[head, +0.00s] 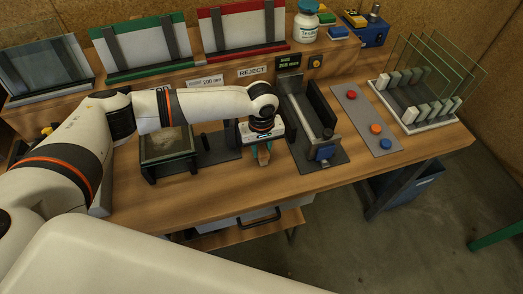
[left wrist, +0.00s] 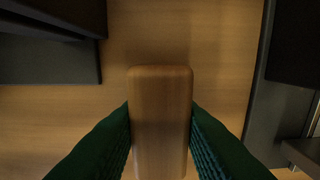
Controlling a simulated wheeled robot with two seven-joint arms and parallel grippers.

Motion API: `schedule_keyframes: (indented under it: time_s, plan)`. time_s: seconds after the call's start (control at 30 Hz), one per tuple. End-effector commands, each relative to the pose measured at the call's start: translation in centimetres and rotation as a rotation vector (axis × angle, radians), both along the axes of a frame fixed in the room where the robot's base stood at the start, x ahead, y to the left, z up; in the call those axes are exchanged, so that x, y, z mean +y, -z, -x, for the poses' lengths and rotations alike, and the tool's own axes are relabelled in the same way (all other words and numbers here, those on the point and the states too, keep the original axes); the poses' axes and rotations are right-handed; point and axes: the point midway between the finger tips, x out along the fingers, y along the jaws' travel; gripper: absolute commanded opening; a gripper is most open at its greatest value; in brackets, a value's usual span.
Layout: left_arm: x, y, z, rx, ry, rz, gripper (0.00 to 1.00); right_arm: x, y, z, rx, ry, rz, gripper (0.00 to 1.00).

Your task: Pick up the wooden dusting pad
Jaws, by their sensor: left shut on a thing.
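The wooden dusting pad (left wrist: 160,120) is a brown block with rounded edges, seen between the two green fingers in the left wrist view. My left gripper (head: 263,156) is shut on it, one finger pressed to each side. In the head view the pad (head: 263,157) shows small and brown under the gripper, above or on the wooden table (head: 225,185); I cannot tell whether it touches the wood. My right gripper is not in view.
Left of my gripper stands a dark glass-topped frame (head: 168,145). Right of it is a dark channel fixture (head: 313,120) with a blue part, then a grey plate with buttons (head: 366,121) and a rack of glass panes (head: 425,100). The table's front strip is clear.

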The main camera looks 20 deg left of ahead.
Motion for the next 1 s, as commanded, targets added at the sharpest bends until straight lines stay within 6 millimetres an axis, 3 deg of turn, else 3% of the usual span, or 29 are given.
schedule_keyframes:
  time_s: [0.27,0.7,1.0]
  plan:
    - [0.0,-0.8,-0.1,-0.003,0.0,0.002,0.06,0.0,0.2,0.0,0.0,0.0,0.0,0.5]
    - [0.0,-8.7,-0.1,-0.003,-0.001,0.002,0.06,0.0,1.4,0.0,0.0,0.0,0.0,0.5]
    - [0.0,-10.1,0.0,-0.001,-0.001,-0.001,0.06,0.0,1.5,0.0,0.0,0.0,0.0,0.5]
